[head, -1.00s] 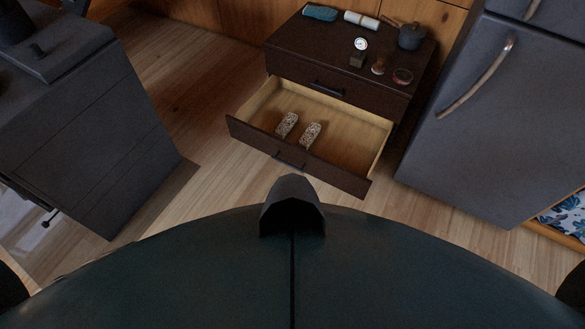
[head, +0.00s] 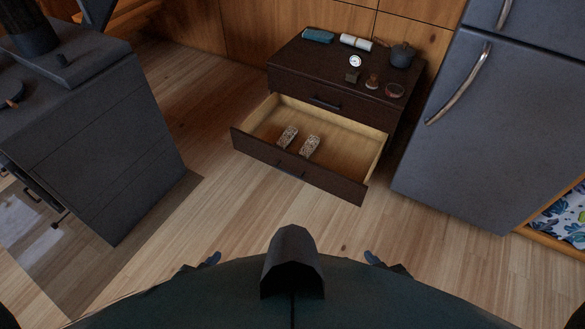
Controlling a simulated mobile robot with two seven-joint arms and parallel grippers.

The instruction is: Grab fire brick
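Two speckled, light brown blocks that look like fire bricks lie side by side in an open drawer (head: 352,160), near its front panel. The left fire brick (head: 287,137) and the right fire brick (head: 310,147) are slightly apart. My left gripper (head: 210,260) shows only as a small tip at the bottom, left of centre. My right gripper (head: 375,258) shows likewise, right of centre. Both are well short of the drawer, with nothing seen in them. Most of each gripper is hidden behind my body, so their opening cannot be made out.
The drawer belongs to a dark cabinet (head: 300,62) with a gauge (head: 355,61), a pot (head: 402,54) and small items on top. A grey fridge (head: 450,135) stands close on the right. A dark stove (head: 110,140) stands left. The wooden floor (head: 235,215) before the drawer is clear.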

